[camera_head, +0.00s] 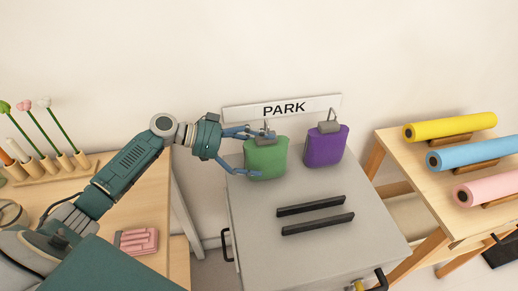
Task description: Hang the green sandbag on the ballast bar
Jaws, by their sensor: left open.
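The green sandbag (267,160) stands upright on the grey cabinet top (255,215), with a grey clip and wire hook above it. My left gripper (257,153) is open and reaches in from the left. One finger is near the bag's top clip and the other in front of its lower left side; I cannot tell whether they touch it. A purple sandbag (326,147) with a similar clip and hook stands to its right. I cannot make out a ballast bar for certain. My right gripper is not in view.
A PARK sign (283,107) is behind the bags. Two black strips (311,205) lie on the cabinet top. Yellow (450,127), blue (475,152) and pink (488,189) rolls rest on the wooden table at right. Flower props (47,128) and a pink block (137,241) are at left.

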